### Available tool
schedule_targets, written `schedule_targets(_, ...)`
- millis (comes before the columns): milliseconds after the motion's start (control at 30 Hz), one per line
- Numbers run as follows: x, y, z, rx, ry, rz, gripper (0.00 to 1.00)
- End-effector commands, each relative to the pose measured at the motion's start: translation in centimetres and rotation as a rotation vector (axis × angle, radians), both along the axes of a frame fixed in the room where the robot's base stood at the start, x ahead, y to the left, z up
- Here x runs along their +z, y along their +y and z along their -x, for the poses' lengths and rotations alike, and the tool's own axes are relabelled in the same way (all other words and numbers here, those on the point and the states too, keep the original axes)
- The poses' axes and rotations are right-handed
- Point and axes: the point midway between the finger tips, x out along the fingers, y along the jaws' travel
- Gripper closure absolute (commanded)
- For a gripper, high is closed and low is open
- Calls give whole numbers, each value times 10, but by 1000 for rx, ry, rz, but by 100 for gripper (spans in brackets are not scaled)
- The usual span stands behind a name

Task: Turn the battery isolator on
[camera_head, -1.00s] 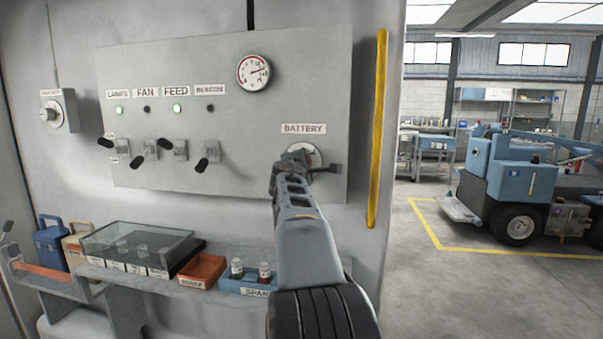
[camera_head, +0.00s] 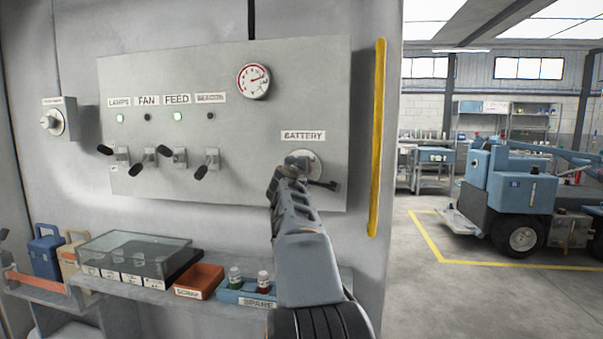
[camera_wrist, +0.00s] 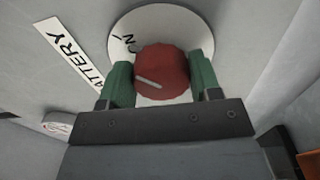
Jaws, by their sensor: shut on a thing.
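The battery isolator is a red knob (camera_wrist: 168,62) with a pale pointer line, set on a round white plate (camera_wrist: 140,22). In the wrist view, the pointer line slants up towards the picture's left, and part of an "ON" mark shows on the plate beside the knob. A BATTERY label (camera_head: 303,135) is above the plate (camera_head: 313,158) in the head view. My gripper (camera_wrist: 162,79) is shut on the knob, with one green finger pad on each side. In the head view my gripper (camera_head: 300,181) hides the knob and the plate's lower part.
Several toggle switches (camera_head: 180,156) and a gauge (camera_head: 253,81) share the panel. A yellow vertical bar (camera_head: 377,140) is right of it. A shelf below holds a glass-topped case (camera_head: 135,250), an orange bin (camera_head: 200,281) and a blue bin (camera_head: 235,295).

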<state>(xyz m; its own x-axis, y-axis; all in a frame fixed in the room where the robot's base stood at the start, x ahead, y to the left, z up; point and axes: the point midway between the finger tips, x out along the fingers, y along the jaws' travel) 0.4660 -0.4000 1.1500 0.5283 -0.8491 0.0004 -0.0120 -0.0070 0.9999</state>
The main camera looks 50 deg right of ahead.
Motion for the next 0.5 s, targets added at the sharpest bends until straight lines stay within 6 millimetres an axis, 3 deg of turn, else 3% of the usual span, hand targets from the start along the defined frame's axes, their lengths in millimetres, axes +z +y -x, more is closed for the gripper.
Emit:
schedule_targets(100,-1,-1,1,-3,-2,-4,66)
schedule_targets(133,-1,-1,1,-3,-2,-4,41)
schedule_targets(200,-1,-1,1,-3,-1,-3,35)
schedule_targets(400,0,0,0,0,-1,-2,17)
schedule_targets(500,0,1,0,1,0,-1,17)
